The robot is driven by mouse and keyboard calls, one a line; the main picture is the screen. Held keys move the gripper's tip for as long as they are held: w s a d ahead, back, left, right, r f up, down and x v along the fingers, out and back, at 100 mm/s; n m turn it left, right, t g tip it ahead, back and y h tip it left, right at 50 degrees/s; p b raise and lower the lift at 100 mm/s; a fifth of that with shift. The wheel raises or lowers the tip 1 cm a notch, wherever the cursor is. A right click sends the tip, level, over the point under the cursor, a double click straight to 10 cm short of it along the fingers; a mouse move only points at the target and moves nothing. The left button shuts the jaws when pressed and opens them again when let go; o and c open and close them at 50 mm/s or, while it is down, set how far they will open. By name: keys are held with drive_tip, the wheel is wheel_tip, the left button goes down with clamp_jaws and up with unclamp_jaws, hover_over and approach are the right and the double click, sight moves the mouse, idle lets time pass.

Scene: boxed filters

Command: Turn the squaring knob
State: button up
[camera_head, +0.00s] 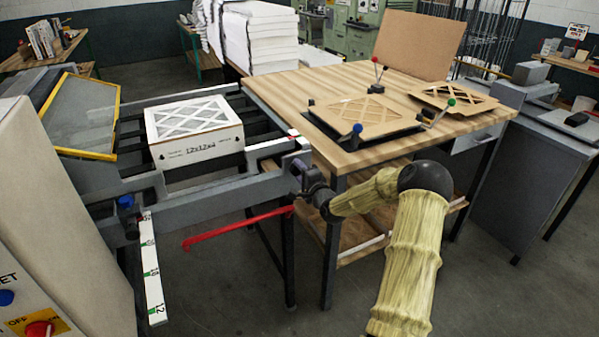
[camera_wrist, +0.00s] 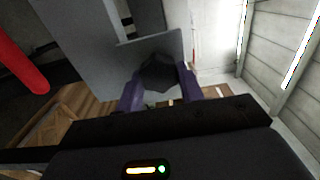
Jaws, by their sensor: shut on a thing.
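The squaring knob is black and faceted, and shows in the wrist view (camera_wrist: 159,73) against a grey plate (camera_wrist: 90,50). My gripper (camera_wrist: 160,88) has its two purple fingers on either side of the knob, shut on it. In the head view my gripper (camera_head: 299,170) is at the right end of the machine's grey front rail (camera_head: 215,197), and the knob is mostly hidden there by the fingers. A boxed filter (camera_head: 195,130) marked 12x12x4 sits on the machine's bars behind that rail.
A red bar (camera_head: 240,228) juts out below the rail, close to my gripper. A white ruled scale (camera_head: 151,270) hangs at the left. A wooden table (camera_head: 290,90) with cardboard frames (camera_head: 365,112) stands just right of the machine. A control panel (camera_head: 25,295) is at lower left.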

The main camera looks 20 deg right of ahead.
drive_tip(key=o, duration=1)
drive_tip(key=shift+s+d, duration=0.1)
drive_tip(key=shift+s, duration=0.05)
drive_tip(key=s+b, duration=0.1)
drive_tip(key=s, duration=1.6)
drive_tip(key=shift+d+b, duration=0.25)
drive_tip(key=shift+b, duration=0.1)
